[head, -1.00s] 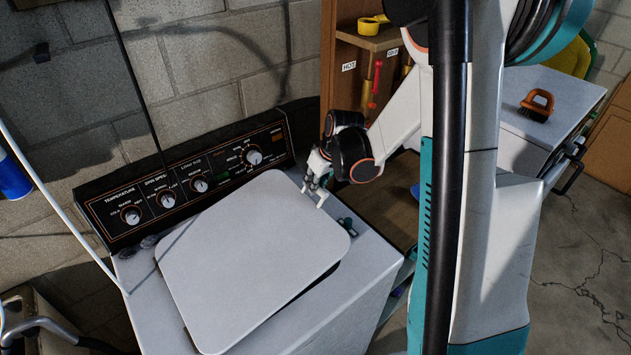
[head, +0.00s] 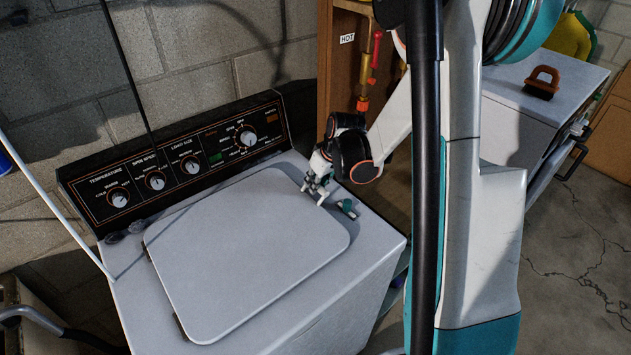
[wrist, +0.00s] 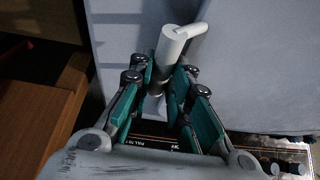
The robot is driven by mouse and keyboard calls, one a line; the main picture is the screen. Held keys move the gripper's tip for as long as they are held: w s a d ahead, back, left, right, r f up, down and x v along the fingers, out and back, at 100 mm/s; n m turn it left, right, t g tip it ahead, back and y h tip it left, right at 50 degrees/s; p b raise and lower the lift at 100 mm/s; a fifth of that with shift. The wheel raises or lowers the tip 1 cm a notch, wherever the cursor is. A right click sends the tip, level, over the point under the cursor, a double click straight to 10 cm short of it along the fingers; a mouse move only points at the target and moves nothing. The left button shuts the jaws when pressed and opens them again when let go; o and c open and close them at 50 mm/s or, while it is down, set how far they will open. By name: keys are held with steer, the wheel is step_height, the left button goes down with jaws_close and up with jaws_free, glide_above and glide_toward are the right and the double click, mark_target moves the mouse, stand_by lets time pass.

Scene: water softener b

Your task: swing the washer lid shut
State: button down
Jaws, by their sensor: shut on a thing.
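The washer lid (head: 245,255) is a pale grey rounded panel. In the head view it lies flat or nearly flat over the white washer top (head: 375,240); dark spots show along its left edge. My gripper (head: 318,190) is at the lid's far right corner, low over the washer top. In the wrist view the lid (wrist: 265,70) fills the right side. There my gripper (wrist: 158,90) is shut on a light grey cylindrical piece (wrist: 172,45) with a short side arm, beside the lid's edge. I cannot tell whether this piece is fixed to the lid.
The black control panel (head: 180,160) with knobs stands behind the lid. A wooden cabinet (head: 345,75) stands behind. An orange-brown brush (head: 541,82) lies on the white unit at right.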

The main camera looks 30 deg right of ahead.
steer(key=c, duration=1.8)
jaws_free()
steer(key=shift+d+f, duration=0.1)
steer(key=shift+d, duration=0.2)
steer(key=o, duration=0.3)
steer(key=shift+d+f, duration=0.1)
steer(key=shift+d, duration=0.1)
steer(key=shift+a, duration=0.1)
steer(key=shift+a, duration=0.1)
steer(key=v, duration=1.2)
steer(key=shift+w, duration=0.1)
